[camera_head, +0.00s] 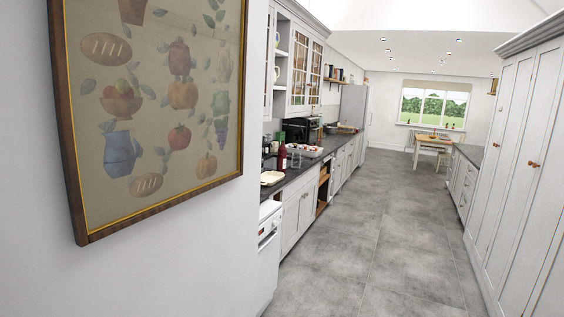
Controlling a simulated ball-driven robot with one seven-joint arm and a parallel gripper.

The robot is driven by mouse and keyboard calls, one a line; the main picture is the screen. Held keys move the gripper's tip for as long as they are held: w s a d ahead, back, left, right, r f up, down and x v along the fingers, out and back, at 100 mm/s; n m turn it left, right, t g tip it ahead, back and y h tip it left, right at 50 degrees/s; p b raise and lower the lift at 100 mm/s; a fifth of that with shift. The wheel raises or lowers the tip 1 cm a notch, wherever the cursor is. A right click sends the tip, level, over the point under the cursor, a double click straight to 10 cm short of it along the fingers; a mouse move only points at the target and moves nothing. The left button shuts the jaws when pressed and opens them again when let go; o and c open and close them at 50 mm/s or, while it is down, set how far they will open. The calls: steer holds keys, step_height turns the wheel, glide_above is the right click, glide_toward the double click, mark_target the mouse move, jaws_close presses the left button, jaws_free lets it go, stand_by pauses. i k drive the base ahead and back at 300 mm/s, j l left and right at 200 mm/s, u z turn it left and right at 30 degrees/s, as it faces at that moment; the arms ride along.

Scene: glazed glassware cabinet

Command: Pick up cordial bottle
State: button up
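A dark red bottle (282,157) stands upright on the left counter, small and far off. It may be the cordial bottle, but I cannot read a label at this distance. A pale dish (271,178) sits in front of it near the counter's end, and a tray with several items (305,151) lies behind it to the right. My gripper is not in view.
A framed picture (155,100) on a white wall fills the near left. The grey tiled floor (370,235) is clear down the middle. Tall pale cupboards (515,150) line the right. Glazed wall cabinets (305,70) hang over the left counter. A table (435,138) stands far back.

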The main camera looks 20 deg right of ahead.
mark_target(282, 150)
steer(key=i+l+z, duration=0.55)
steer(key=i+l, duration=0.15)
steer(key=i+l+z, duration=0.3)
steer(key=i, duration=0.6)
steer(key=i+z, duration=0.3)
steer(key=i, duration=0.6)
steer(key=i+u, duration=0.1)
steer(key=i, duration=0.45)
steer(key=i+l, duration=0.15)
steer(key=i, duration=0.4)
steer(key=i+l+u, duration=0.15)
steer(key=i, duration=0.4)
steer(key=i+l+u, duration=0.1)
steer(key=i, duration=0.45)
steer(key=i+j+u, duration=0.1)
steer(key=i+u, duration=0.65)
steer(key=i+l+u, duration=0.25)
steer(key=i+u, duration=0.15)
steer(key=i, duration=0.15)
steer(key=i+l+u, duration=0.5)
steer(key=i+u, duration=0.3)
steer(key=i+l+u, duration=0.3)
steer(key=u, duration=0.2)
steer(key=i+l+u, duration=0.45)
